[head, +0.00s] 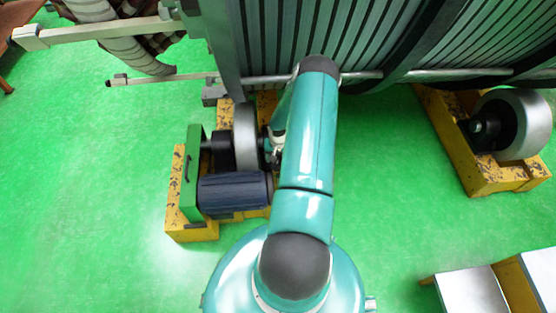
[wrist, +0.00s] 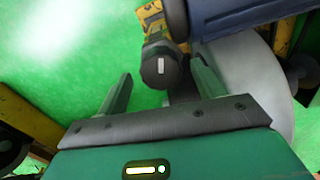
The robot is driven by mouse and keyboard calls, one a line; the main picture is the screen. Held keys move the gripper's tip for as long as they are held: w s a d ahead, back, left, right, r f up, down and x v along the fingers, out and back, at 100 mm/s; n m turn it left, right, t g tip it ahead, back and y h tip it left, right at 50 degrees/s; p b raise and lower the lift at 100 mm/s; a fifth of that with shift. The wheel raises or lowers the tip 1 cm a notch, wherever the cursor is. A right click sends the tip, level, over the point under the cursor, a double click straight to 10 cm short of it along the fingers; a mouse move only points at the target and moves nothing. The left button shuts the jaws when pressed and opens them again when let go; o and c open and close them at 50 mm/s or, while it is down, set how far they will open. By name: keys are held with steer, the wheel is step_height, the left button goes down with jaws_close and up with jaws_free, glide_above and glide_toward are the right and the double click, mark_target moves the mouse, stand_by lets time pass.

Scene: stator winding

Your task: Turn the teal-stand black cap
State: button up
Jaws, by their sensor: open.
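A dark, round-ended cap (wrist: 153,76) with a small white mark shows in the wrist view, on the end of a worn yellow part. I take it for the black cap, but no teal stand shows clearly beside it. My gripper (wrist: 160,68) is open, with the cap showing between its two green fingers. A gap of green floor separates the left finger from the cap. The right finger looks closer, and I cannot tell if it touches. In the head view my arm mostly hides the gripper, by the grey roller, and the cap cannot be made out.
A dark blue motor (head: 234,191) and a grey roller (head: 246,137) sit on a worn yellow base (head: 190,232) with a green plate (head: 193,172). A large ribbed drum stands behind. Another roller (head: 521,124) is at right. Green floor is open at left.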

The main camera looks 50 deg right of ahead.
steer(key=shift+f, duration=1.05)
steer(key=shift+w, duration=0.1)
steer(key=shift+c, duration=0.5)
steer(key=c, duration=0.9)
steer(key=shift+m, duration=0.4)
steer(key=m, duration=0.3)
steer(key=shift+m, duration=0.4)
steer(key=m, duration=0.5)
steer(key=shift+m, duration=0.3)
